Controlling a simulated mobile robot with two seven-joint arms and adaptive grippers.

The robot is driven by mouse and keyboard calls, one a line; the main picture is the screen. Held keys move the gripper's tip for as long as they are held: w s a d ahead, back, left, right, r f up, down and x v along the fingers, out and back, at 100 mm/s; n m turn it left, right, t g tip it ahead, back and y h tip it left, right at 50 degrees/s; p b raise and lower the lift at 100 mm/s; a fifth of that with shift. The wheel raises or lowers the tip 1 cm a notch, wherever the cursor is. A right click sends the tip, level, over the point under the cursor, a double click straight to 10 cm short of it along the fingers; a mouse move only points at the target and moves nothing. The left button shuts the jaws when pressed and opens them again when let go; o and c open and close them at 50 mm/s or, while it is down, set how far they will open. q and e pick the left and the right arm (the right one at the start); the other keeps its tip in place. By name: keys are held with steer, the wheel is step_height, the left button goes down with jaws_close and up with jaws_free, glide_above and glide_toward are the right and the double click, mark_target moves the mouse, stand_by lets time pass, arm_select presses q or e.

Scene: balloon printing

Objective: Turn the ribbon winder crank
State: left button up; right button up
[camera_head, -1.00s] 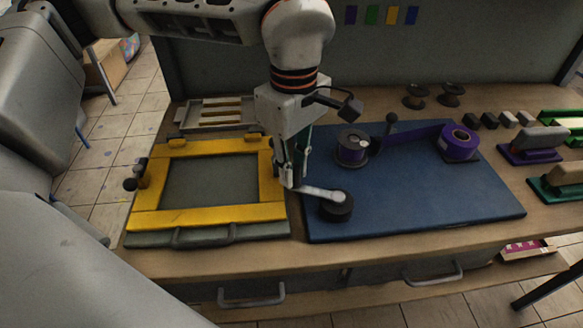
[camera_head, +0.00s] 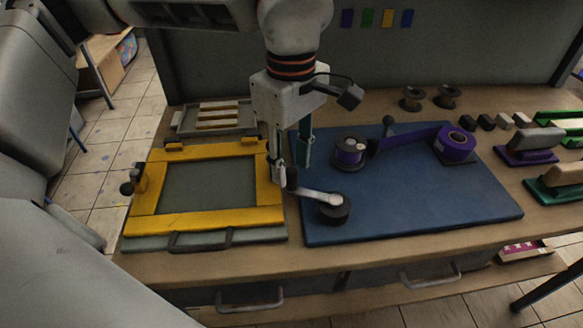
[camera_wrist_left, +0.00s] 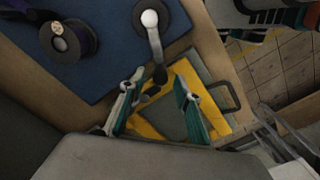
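The ribbon winder stands on the blue mat (camera_head: 420,205), with a spool of purple ribbon (camera_head: 349,152) and a purple roll (camera_head: 455,145). Its grey crank arm (camera_head: 318,196) points left from a dark round hub (camera_head: 335,210) to an upright dark handle (camera_head: 291,178) at the mat's left edge. In the wrist view the handle (camera_wrist_left: 160,75) lies between the tips of my left gripper (camera_wrist_left: 160,84). My left gripper (camera_head: 290,168) is open, its teal fingers apart on either side of the handle; contact cannot be told. Teal and white parts at the wrist view's upper right look like my right gripper (camera_wrist_left: 285,16).
A yellow printing frame (camera_head: 205,218) lies left of the mat, close to my left gripper. A slatted tray (camera_head: 215,118) is behind it. Two empty spools (camera_head: 411,98), small blocks and handled stamps (camera_head: 528,145) stand at the right. The mat's front right is clear.

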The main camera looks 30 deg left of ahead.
arm_select(q)
step_height(320, 180, up, 10)
stand_by(0.3)
steer(key=shift+f, duration=0.15)
stand_by(0.7)
